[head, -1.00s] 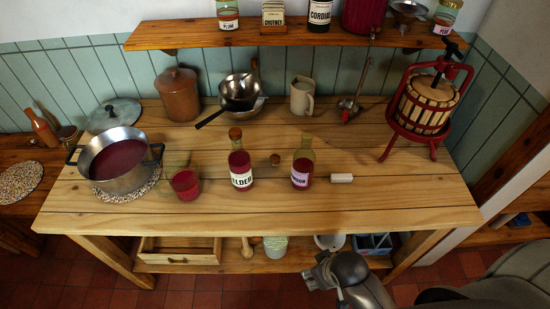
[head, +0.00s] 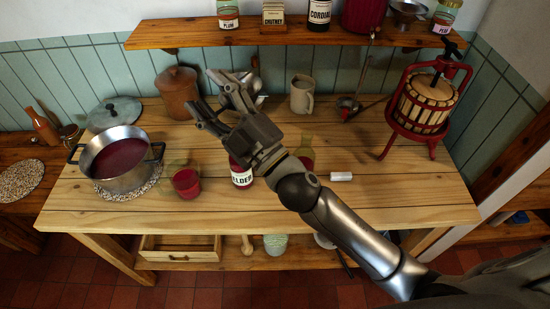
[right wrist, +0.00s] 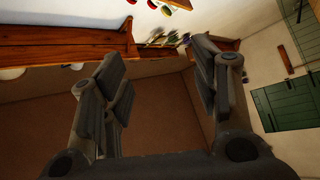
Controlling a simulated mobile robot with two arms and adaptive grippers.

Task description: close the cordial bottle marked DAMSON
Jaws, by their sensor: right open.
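The DAMSON bottle (head: 307,160), dark red below with a clear neck, stands on the table, partly hidden behind my right arm. Its label is covered now; in the earlier head view its neck was open. The small brown cork that lay between the two bottles is hidden now. The ELDER bottle (head: 241,178) stands to the left, its top covered by my right gripper. My right gripper (head: 207,98) is open and empty, raised above the table and pointing up-left. In the right wrist view my open fingers (right wrist: 158,80) show nothing between them. My left gripper is out of view.
A red press (head: 425,100) and a jug (head: 302,95) stand behind. The table's front right is clear.

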